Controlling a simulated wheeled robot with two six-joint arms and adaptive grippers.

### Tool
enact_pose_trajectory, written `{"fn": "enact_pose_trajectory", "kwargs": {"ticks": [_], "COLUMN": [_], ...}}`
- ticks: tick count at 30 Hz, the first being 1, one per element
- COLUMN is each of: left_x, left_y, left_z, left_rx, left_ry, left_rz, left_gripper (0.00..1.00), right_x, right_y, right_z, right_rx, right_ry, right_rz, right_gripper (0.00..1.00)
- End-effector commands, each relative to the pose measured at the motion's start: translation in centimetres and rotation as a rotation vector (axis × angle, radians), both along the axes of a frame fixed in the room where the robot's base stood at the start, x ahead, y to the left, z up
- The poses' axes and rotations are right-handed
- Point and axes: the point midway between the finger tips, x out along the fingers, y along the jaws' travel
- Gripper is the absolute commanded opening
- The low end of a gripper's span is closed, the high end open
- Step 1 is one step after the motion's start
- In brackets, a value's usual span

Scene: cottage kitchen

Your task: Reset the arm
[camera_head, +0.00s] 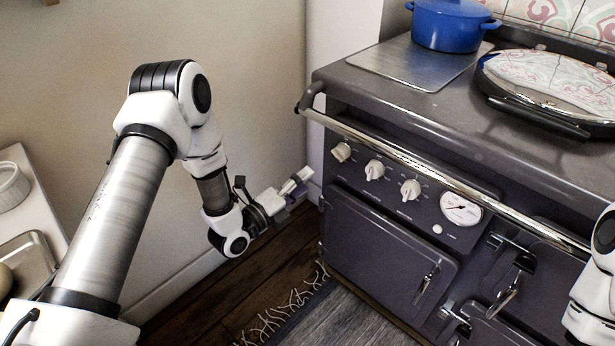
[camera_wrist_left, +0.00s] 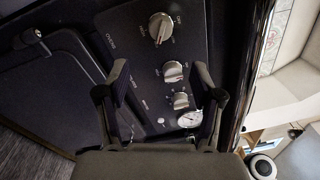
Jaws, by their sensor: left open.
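My left arm (camera_head: 120,215) comes in from the left in the head view, bends at a high elbow and reaches down toward the stove. My left gripper (camera_head: 300,181) is open and empty, left of the stove's knob panel and apart from it. In the left wrist view the two fingers of the left gripper (camera_wrist_left: 162,85) stand apart, with the stove's knobs and round gauge showing between and beyond them. Part of my right arm (camera_head: 597,270) shows at the right edge of the head view; its gripper is out of the picture.
The dark stove (camera_head: 390,250) fills the right side, with a steel rail (camera_head: 430,172) along its front. A blue pot (camera_head: 450,25) and a round lid (camera_head: 555,80) are on top. A counter with a tray (camera_head: 28,262) is at left. A fringed rug (camera_head: 340,318) lies below.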

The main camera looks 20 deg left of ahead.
Motion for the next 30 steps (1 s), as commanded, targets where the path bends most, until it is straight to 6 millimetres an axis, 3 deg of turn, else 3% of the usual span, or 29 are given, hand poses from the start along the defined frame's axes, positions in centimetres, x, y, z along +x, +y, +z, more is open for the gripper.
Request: {"fn": "enact_pose_trajectory", "kwargs": {"ticks": [5,8,11,14,17,18,23,27,30], "left_x": [0.0,-0.1,-0.7,-2.6,-6.1,-8.1,-17.6,-26.6,-31.4], "left_y": [0.0,-0.1,-1.2,-3.1,-4.5,-4.8,-4.0,-1.9,-0.5], "left_z": [0.0,0.8,2.5,3.9,2.7,1.7,-2.5,-4.6,-5.3], "left_rx": [0.0,0.001,0.008,0.02,-0.014,-0.076,-0.409,-0.767,-1.035], "left_ry": [0.0,0.007,0.031,0.118,0.364,0.518,1.097,1.434,1.491], "left_rz": [0.0,-0.002,-0.025,-0.048,-0.024,0.011,0.339,0.867,1.291], "left_gripper": [0.66,0.66,0.66,0.66,0.66,0.66,0.66,0.66,0.66], "right_x": [0.0,0.0,0.0,0.0,0.0,0.0,0.0,0.0,0.0], "right_y": [0.0,0.0,0.0,0.0,0.0,0.0,0.0,0.0,0.0], "right_z": [0.0,1.1,4.1,8.2,12.2,13.7,17.0,17.6,17.1], "right_rx": [0.0,0.0,0.0,0.0,0.0,0.0,0.0,0.0,0.0], "right_ry": [0.0,0.0,0.0,0.0,-0.001,-0.001,0.0,0.0,0.001], "right_rz": [0.0,0.0,0.0,0.0,0.0,0.0,0.0,0.0,0.0], "right_gripper": [0.4,0.4,0.4,0.4,0.4,0.4,0.4,0.4,0.4]}}
